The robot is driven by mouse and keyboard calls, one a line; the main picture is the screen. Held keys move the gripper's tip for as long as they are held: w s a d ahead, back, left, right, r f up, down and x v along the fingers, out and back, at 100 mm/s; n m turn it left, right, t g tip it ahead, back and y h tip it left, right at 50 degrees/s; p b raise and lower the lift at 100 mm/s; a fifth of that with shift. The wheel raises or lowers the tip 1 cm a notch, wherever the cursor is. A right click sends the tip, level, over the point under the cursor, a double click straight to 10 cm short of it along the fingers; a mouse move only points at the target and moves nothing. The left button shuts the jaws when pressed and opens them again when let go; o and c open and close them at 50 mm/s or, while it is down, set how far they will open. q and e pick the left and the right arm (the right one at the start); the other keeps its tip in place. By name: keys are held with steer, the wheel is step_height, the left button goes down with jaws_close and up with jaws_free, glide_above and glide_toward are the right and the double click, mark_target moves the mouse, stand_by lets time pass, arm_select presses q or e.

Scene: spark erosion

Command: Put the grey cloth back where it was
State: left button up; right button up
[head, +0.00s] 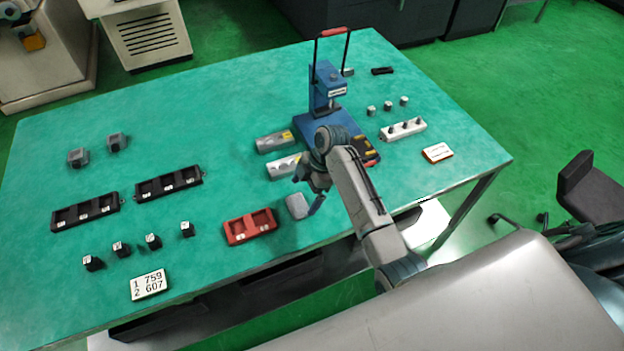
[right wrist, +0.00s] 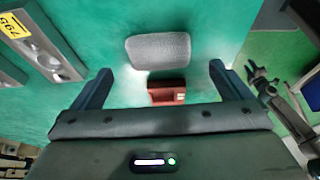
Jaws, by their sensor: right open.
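The grey cloth (head: 297,207) is a small rounded rectangle lying on the green table near its front edge, just right of the red tray (head: 250,226). My right gripper (head: 309,193) is close above the cloth. In the right wrist view the cloth (right wrist: 158,50) lies flat ahead of the two spread fingers (right wrist: 160,72), with nothing between them. The near part of the red tray (right wrist: 167,92) shows there too, below the cloth. My left gripper is out of view.
A blue press (head: 328,88) with a red-handled bar stands behind my right arm. Black trays (head: 85,212), small black blocks and a number card (head: 149,284) are at left.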

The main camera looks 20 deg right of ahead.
steer(key=b+v, duration=0.1)
steer(key=v, duration=0.6)
steer(key=shift+r+b, duration=0.2)
steer(key=shift+b, duration=0.2)
